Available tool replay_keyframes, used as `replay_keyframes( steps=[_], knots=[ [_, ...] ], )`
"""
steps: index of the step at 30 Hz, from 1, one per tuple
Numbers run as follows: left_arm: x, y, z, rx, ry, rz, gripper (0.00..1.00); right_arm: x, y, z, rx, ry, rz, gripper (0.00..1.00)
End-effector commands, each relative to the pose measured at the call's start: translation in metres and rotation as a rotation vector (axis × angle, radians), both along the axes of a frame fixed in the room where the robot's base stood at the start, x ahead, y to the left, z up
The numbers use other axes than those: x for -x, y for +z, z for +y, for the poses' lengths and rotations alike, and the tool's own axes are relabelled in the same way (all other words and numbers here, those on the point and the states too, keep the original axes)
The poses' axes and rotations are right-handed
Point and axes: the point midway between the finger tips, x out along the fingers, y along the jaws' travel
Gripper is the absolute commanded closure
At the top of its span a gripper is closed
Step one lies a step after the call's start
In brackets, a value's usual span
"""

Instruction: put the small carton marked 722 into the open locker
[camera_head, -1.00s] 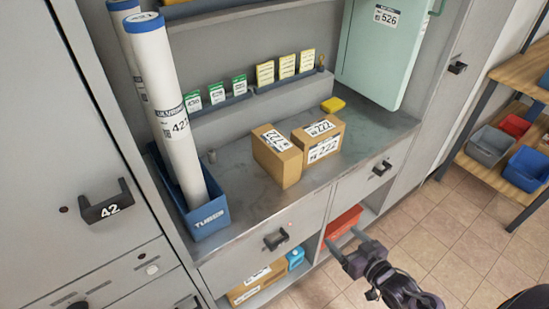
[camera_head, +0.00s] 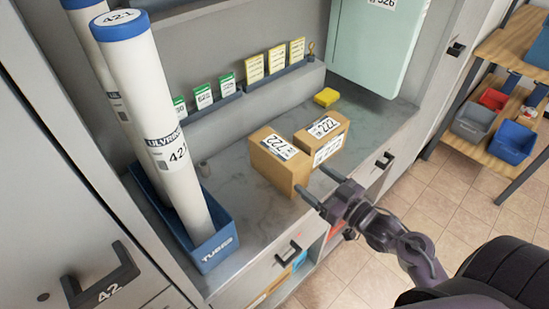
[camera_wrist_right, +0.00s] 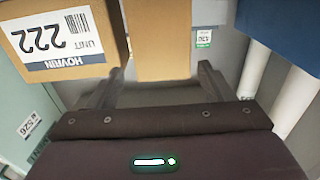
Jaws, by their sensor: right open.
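The small carton marked 722 (camera_head: 282,172) stands upright on the grey counter, left of a similar carton marked 222 (camera_head: 322,140). My right gripper (camera_head: 315,181) is open and empty, just in front of carton 722, with its fingers pointing at it. In the right wrist view a plain brown carton face (camera_wrist_right: 160,40), apparently 722, lies ahead between the open fingers (camera_wrist_right: 158,80); carton 222 (camera_wrist_right: 65,75) is beside it on the left. No contact is clear. No open locker interior shows. My left gripper is not in view.
A blue bin (camera_head: 212,248) with tall white tubes (camera_head: 160,135) stands on the counter's left. A mint-green panel marked 526 (camera_head: 375,45) hangs above the right end. A yellow block (camera_head: 326,97) lies behind the cartons. Drawer handles (camera_head: 288,253) stick out in front.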

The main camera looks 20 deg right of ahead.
Motion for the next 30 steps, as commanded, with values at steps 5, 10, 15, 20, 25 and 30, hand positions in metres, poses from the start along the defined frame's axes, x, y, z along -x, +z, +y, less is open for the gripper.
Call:
replay_keyframes(
  steps=[5,10,15,20,25,30],
  knots=[
    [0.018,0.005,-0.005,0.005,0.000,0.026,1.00,-0.030,0.002,0.010,0.000,-0.001,-0.004,0.25],
    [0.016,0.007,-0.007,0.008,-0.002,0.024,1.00,-0.043,0.000,0.015,0.000,0.000,0.000,0.25],
    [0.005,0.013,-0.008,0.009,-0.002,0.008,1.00,-0.059,-0.002,0.022,-0.002,0.001,-0.002,0.25],
    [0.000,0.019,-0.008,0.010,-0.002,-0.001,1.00,-0.081,-0.007,0.031,-0.002,-0.001,-0.002,0.25],
    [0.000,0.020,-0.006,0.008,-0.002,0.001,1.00,-0.091,-0.009,0.035,0.000,0.000,0.001,0.25],
    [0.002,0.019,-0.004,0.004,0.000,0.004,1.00,-0.091,-0.009,0.035,0.001,0.000,0.001,0.25]
  ],
)
